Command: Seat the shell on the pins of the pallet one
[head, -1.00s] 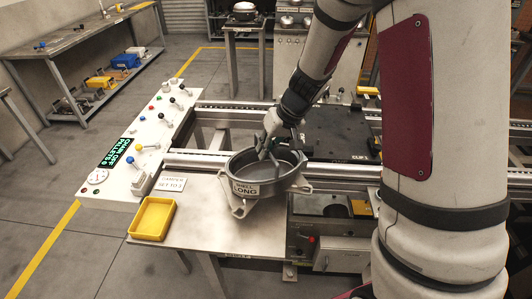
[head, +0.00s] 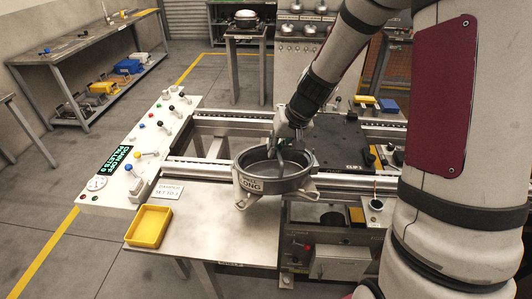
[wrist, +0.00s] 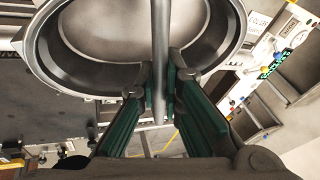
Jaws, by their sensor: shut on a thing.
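The shell (head: 262,187) is a round grey open bowl with feet and a label ending in "ONG". It is above the front edge of the conveyor frame, at the near side. My gripper (head: 284,150) is shut on a bar across the shell's mouth. In the wrist view the green-padded fingers (wrist: 172,95) close around this bar, and the shell's rim (wrist: 45,50) curves behind them. A dark pallet (head: 337,146) with a "CLIP" marking lies on the conveyor rails to the right of the shell. I cannot make out its pins or which pallet it is.
A yellow tray (head: 131,238) and a damper sign (head: 168,189) sit on the front table (head: 205,235). A control panel (head: 140,166) with knobs stands at left. A machine box (head: 330,245) is at right front. Rails (head: 205,172) run left to right.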

